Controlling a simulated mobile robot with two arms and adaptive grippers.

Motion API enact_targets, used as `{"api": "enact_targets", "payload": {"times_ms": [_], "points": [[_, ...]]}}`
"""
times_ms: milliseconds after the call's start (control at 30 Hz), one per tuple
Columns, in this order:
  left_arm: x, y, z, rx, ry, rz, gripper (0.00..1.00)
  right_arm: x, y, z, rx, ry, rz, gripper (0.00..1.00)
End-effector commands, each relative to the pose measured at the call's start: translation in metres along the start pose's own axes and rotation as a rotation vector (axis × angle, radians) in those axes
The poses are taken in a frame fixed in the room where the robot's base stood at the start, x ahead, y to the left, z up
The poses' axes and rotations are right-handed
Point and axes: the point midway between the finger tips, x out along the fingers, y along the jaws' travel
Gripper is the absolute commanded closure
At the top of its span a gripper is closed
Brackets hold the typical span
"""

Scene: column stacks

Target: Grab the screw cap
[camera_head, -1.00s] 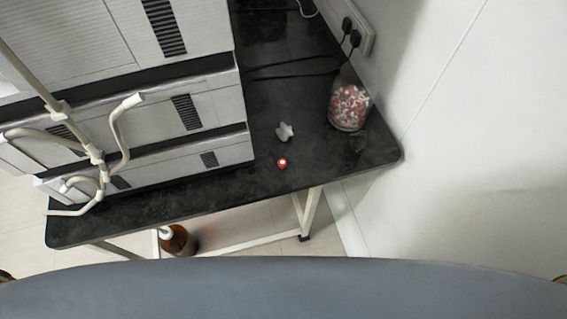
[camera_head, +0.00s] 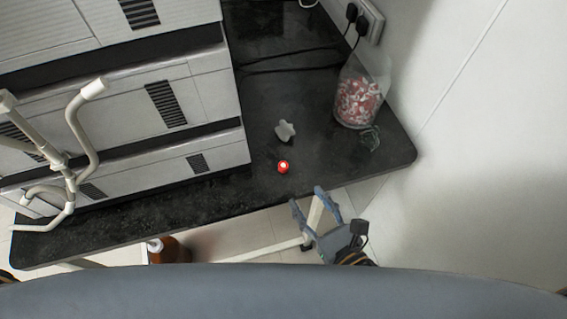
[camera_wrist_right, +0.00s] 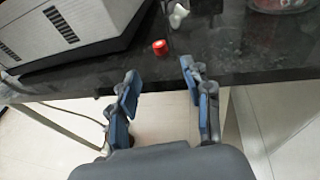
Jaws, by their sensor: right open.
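The screw cap is small and red with a white centre (camera_head: 283,167). It sits on the black bench top near its front edge, and it also shows in the right wrist view (camera_wrist_right: 160,47), beyond the gap between the fingers. My right gripper (camera_head: 309,196) is open and empty, just in front of the bench edge, below and slightly right of the cap in the head view. In the right wrist view its two blue fingers (camera_wrist_right: 158,82) are spread apart. My left gripper is not in view.
A white knob-like piece (camera_head: 285,131) lies behind the cap. A clear jar of red and white pieces (camera_head: 357,101) stands at right near the wall. White stacked units (camera_head: 185,100) fill the left of the bench (camera_head: 215,200). A brown bottle (camera_head: 170,251) stands below.

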Motion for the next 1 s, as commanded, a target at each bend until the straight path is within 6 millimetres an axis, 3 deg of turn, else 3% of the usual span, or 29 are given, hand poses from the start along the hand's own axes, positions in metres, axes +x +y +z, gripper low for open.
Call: {"api": "enact_targets", "payload": {"times_ms": [200, 467, 700, 1000], "points": [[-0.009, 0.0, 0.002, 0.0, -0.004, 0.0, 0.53, 0.041, -0.001, 0.002, 0.002, -0.002, -0.002, 0.51], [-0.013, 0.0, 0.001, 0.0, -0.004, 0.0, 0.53, 0.06, 0.0, 0.002, 0.004, 0.0, -0.002, 0.51], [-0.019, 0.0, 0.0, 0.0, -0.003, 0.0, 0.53, 0.096, 0.001, 0.004, 0.006, 0.0, -0.002, 0.51], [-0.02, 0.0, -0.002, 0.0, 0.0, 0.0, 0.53, 0.106, 0.001, 0.003, 0.005, 0.002, -0.001, 0.51]]}}
